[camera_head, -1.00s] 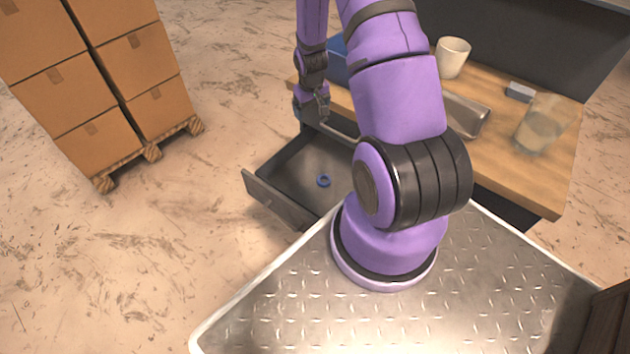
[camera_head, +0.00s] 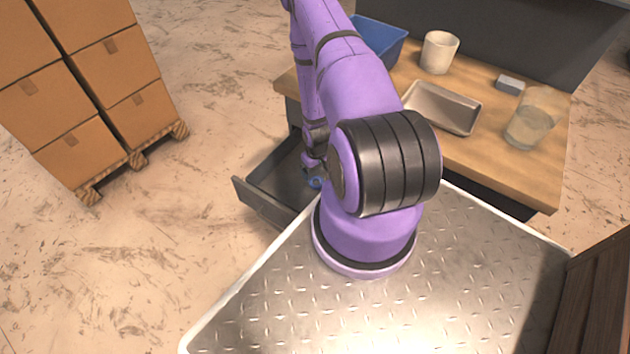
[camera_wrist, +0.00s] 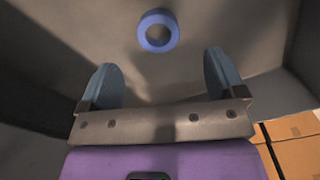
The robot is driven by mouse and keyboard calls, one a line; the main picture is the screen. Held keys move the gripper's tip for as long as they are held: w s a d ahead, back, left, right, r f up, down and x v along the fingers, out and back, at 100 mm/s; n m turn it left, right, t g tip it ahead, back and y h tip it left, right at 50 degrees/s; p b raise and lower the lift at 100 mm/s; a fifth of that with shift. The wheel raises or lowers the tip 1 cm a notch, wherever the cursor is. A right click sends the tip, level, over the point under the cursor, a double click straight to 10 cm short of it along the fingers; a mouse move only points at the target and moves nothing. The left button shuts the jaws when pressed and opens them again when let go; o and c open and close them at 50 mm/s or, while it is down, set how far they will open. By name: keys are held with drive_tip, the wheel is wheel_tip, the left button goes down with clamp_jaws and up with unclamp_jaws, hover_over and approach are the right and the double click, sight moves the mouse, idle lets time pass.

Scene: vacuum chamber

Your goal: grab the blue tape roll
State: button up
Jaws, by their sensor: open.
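The blue tape roll (camera_wrist: 158,31) lies flat on the floor of the open drawer (camera_head: 268,176). In the wrist view it is a blue ring ahead of my fingertips, near the top of the picture and roughly centred between them. My gripper (camera_wrist: 162,78) is open and empty, with its two fingers wide apart and apart from the roll. In the head view my arm hides most of the drawer, and only a bit of blue shows beside my wrist (camera_head: 315,182). My fingers cannot be made out there.
The drawer walls stand close around my gripper. The wooden worktop (camera_head: 490,150) bears a metal tray (camera_head: 442,107), a white cup (camera_head: 439,52), a glass (camera_head: 530,122), a grey block (camera_head: 510,84) and a blue bin (camera_head: 382,42). Stacked cartons (camera_head: 75,140) stand on a pallet at left.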

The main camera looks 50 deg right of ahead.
sight(316, 185)
drive_tip(key=shift+w+d+f, duration=0.1)
drive_tip(key=shift+w+f, duration=0.05)
drive_tip(key=shift+f, duration=0.3)
drive_tip(key=shift+d+f, duration=0.1)
drive_tip(key=shift+f, duration=3.1)
drive_tip(key=c, duration=1)
